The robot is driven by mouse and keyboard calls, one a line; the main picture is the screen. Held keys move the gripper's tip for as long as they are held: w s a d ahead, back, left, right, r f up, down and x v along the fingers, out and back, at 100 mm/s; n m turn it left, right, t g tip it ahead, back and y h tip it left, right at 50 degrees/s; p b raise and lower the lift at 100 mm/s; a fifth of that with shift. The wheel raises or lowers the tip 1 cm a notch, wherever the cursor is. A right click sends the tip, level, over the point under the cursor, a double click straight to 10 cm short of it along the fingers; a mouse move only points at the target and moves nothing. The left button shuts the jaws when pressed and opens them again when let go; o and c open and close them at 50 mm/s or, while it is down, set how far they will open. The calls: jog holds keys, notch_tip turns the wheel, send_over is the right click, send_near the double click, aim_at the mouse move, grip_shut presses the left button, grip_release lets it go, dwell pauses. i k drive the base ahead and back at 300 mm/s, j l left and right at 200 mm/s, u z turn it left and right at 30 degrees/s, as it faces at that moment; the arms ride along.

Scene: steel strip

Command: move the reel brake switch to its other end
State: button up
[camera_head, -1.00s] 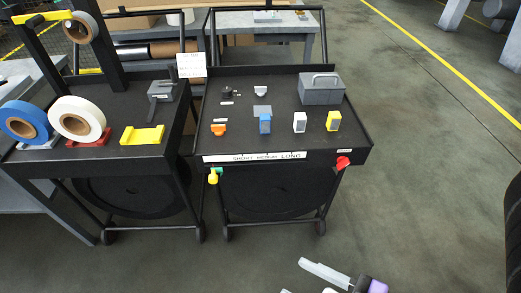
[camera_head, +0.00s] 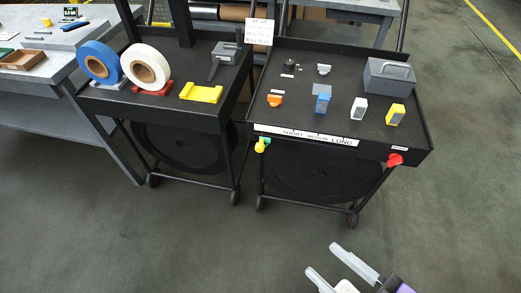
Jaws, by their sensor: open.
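No switch is clearly marked as the reel brake switch; the small labels are too small to read. On the right cart's tray, a small black knob (camera_head: 289,64) and a small white-grey knob (camera_head: 323,69) stand at the back, each by a white label. A red piece (camera_head: 395,159) sticks out from the right front edge, below a small label. A yellow piece with a green part (camera_head: 261,145) hangs at the left front edge. My gripper (camera_head: 323,260) is open and empty, low in the picture, in front of the right cart and apart from it.
The right cart (camera_head: 413,143) also carries an orange piece (camera_head: 274,100), blue, white and yellow blocks and a grey box (camera_head: 388,80). The left cart holds a blue reel (camera_head: 84,56), a white reel (camera_head: 131,60) and a yellow holder (camera_head: 201,93). Floor in front is clear.

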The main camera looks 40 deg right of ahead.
aim_at(395, 160)
jog(key=z, duration=1.35)
